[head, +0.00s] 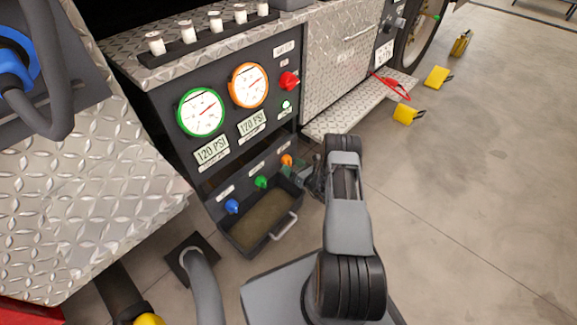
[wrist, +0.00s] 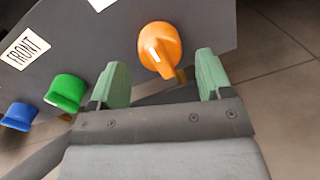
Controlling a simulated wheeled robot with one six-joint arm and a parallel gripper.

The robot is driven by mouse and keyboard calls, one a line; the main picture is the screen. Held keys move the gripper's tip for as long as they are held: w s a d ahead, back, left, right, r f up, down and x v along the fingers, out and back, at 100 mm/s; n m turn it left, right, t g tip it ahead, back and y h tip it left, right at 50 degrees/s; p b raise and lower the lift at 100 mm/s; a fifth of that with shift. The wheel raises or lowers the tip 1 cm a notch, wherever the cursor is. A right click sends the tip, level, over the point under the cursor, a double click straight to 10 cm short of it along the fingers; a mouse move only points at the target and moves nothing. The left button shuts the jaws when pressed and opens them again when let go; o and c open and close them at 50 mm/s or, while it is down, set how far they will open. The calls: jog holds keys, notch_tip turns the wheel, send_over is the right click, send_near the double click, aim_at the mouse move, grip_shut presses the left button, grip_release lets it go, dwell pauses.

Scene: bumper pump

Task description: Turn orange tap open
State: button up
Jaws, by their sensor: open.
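The orange tap (wrist: 160,48) sits on the dark panel, just beyond and between my fingertips in the wrist view. It also shows in the head view (head: 287,160), at the right end of the row of taps. My gripper (wrist: 160,80) is open, with one green finger pad to each side of the tap's line. The tap appears ahead of the pads, and I cannot tell whether any pad touches it. In the head view my gripper (head: 305,177) is small and partly hidden by my arm, close to the tap.
A green tap (wrist: 66,92) and a blue tap (wrist: 20,116) sit left of the orange one. A tray with a handle (head: 284,227) is below the taps. Gauges (head: 201,112) and a red knob (head: 289,81) are above. A diamond-plate step (head: 335,122) juts out at right.

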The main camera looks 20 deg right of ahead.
jog(key=shift+x, duration=1.25)
jog(key=shift+c, duration=0.4)
jog(key=c, duration=0.8)
jog(key=shift+a, duration=0.15)
jog(key=shift+c, duration=0.2)
